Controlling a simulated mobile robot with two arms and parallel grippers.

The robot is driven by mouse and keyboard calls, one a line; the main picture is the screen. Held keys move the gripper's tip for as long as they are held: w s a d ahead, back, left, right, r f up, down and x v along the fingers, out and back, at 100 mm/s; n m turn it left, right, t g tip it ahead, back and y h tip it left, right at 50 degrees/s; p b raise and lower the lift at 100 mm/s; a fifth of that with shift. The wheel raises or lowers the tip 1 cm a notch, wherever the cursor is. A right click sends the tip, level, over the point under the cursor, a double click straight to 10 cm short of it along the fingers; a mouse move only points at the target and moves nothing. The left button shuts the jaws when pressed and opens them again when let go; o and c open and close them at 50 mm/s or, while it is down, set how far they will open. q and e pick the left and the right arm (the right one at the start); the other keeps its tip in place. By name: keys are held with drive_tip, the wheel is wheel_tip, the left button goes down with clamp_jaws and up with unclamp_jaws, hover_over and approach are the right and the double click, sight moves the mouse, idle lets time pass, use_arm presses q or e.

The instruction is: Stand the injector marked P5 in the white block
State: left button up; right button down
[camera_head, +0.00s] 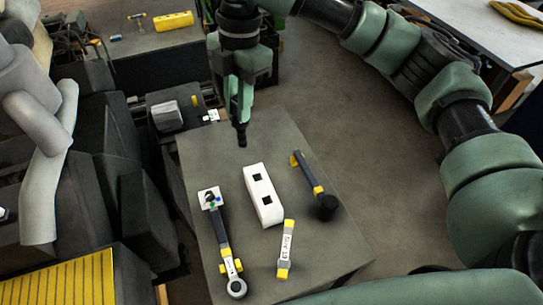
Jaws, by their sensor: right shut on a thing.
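The white block (257,209) lies on the grey table, with two dark square openings in its top. Both openings look empty. My right gripper (240,108) is above the far part of the table, beyond the block and a little left of it. It points down and is shut on a slim part with a dark lower end (241,137), which looks like an injector. The part hangs roughly upright, apart from the block. Its upper part is hidden between the fingers and no P5 marking can be read. My left gripper is not in view.
On the grey table (335,240) lie a ring-ended tool (224,238) left of the block, a yellow-and-white labelled piece (287,243) in front, and a dark yellow-banded tool (310,180) to the right. Dark machinery (105,150) stands left. Open floor lies right.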

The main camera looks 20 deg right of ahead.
use_arm(q)
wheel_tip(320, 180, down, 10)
drive_tip(key=b, duration=0.9)
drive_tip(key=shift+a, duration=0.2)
use_arm(e)
drive_tip(key=s+d+f, duration=0.1)
drive_tip(key=s+f, duration=0.1)
drive_tip(key=f, duration=0.5)
drive_tip(key=s+d+f, duration=0.2)
drive_tip(key=s+f, duration=0.1)
drive_tip(key=f, duration=0.5)
drive_tip(key=shift+d+f+n, duration=0.2)
drive_tip(key=shift+d+n, duration=0.1)
drive_tip(key=shift+n, duration=0.1)
drive_tip(key=shift+r, duration=0.1)
use_arm(q)
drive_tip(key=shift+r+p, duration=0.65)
drive_tip(key=shift+p, duration=0.05)
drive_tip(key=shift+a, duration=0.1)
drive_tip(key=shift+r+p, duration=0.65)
